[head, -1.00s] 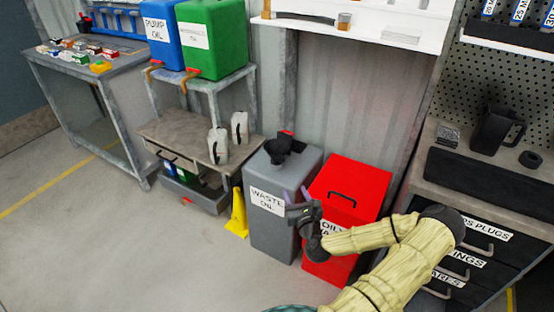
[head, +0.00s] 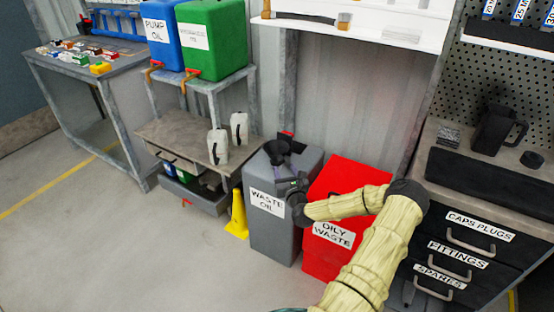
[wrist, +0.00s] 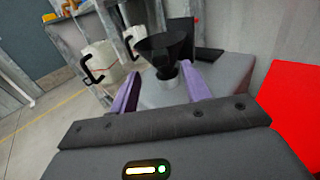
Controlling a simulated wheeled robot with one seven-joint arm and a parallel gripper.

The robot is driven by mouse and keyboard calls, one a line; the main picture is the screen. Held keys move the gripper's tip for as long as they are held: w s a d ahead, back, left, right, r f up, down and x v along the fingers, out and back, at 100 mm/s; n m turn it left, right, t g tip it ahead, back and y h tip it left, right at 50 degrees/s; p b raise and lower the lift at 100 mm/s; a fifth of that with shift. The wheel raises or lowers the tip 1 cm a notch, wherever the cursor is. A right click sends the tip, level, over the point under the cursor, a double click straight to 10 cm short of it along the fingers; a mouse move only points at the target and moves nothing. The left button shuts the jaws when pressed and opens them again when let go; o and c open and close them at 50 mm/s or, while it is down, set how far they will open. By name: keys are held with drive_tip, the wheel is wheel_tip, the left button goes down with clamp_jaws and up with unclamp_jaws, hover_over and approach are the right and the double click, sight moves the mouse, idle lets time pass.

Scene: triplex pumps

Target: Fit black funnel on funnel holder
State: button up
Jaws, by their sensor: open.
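The black funnel (head: 276,148) stands wide mouth up on top of the grey waste oil bin (head: 267,225). In the wrist view the funnel (wrist: 165,50) is upright, with its narrow lower part between and just beyond the two purple fingers. My gripper (head: 287,168) is over the bin's top, close to the funnel on its near side, and partly overlaps it in the head view. In the wrist view my gripper (wrist: 161,72) is open, with a gap on each side of the funnel's neck. I cannot pick out a funnel holder for certain.
The red oily waste bin (head: 325,240) stands just right of the grey bin, under my arm. White jugs (head: 218,147) stand on a low bench to the left. The floor at left is clear.

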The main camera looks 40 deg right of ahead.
sight(282, 162)
drive_tip(key=x, duration=0.5)
drive_tip(key=shift+d+f+b, duration=0.1)
drive_tip(key=shift+b, duration=0.25)
idle(0.4)
clamp_jaws()
